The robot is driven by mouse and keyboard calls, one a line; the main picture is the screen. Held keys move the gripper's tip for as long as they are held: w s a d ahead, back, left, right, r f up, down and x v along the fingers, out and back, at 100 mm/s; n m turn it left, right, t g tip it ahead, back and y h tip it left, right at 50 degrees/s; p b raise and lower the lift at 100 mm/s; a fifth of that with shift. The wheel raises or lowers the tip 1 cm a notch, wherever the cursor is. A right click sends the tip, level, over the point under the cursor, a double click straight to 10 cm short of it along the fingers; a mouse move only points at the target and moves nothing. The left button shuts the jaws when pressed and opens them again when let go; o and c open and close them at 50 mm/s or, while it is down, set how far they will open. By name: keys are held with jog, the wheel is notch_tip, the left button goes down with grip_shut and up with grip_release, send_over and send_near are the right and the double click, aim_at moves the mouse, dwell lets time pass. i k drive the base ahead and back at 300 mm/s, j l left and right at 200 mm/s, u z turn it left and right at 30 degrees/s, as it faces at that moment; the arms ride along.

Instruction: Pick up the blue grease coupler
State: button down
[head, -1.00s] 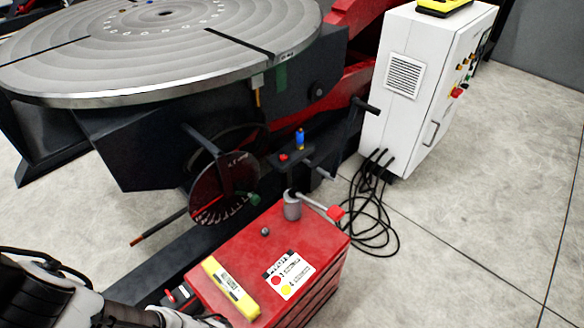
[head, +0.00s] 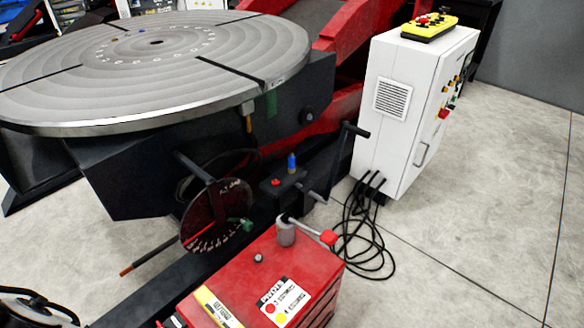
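The blue grease coupler (head: 292,163) is a small upright blue cylinder with a brownish lower part. It stands on a small dark bracket (head: 287,185) on the side of the positioner, beside a small red cap (head: 276,182). Nothing touches it from above. My gripper is not in view; only a bit of my arm shows at the lower left corner.
A red cabinet (head: 225,283) with a grey cup and red-tipped lever (head: 328,237) stands in front of the bracket. A dark crank handle (head: 357,131) rises to the right. The round table (head: 70,60) overhangs at left. Black cables (head: 358,235) lie by the white control box (head: 384,140).

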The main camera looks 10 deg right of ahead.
aim_at(291, 158)
jog(key=i+l+u, duration=0.1)
jog(key=l, duration=0.4)
jog(key=i+l+u, duration=0.1)
jog(key=l, duration=0.4)
jog(key=i+l+u, duration=0.1)
jog(key=l, duration=0.4)
jog(key=i+l+u, duration=0.1)
jog(key=l, duration=0.4)
jog(key=i+l+u, duration=0.15)
jog(key=l, duration=0.4)
jog(key=i+l+u, duration=0.1)
jog(key=i, duration=0.4)
jog(key=l, duration=0.1)
